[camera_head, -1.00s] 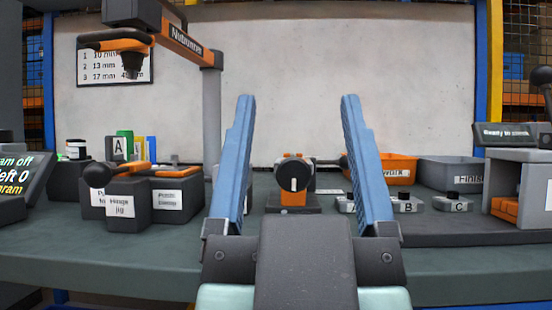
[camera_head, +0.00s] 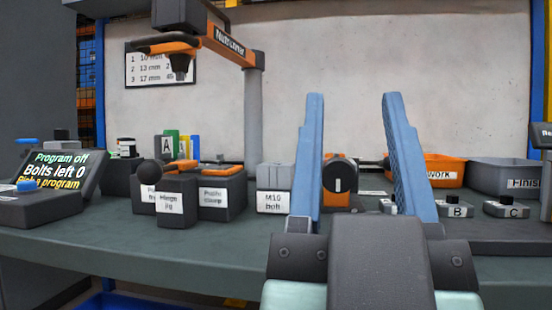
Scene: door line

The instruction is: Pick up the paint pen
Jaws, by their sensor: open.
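My gripper (camera_head: 353,98) is open and empty, its two blue fingers pointing up and away over the bench, right of the picture's middle. I cannot make out a paint pen for certain. A small blue item (camera_head: 25,185) shows at the lower left of the program screen, and another blue item (camera_head: 27,141) behind the screen at the far left; both are too small to identify. Both are well to the left of my gripper. My fingers hide parts of the bench behind them.
On the bench (camera_head: 120,235) are a program screen (camera_head: 58,171), a hinge jig block (camera_head: 176,200), an M10 bolt box (camera_head: 274,187), an orange bin (camera_head: 440,170) and a grey bin (camera_head: 505,176). A nutrunner arm (camera_head: 228,46) overhangs. The bench's left front is clear.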

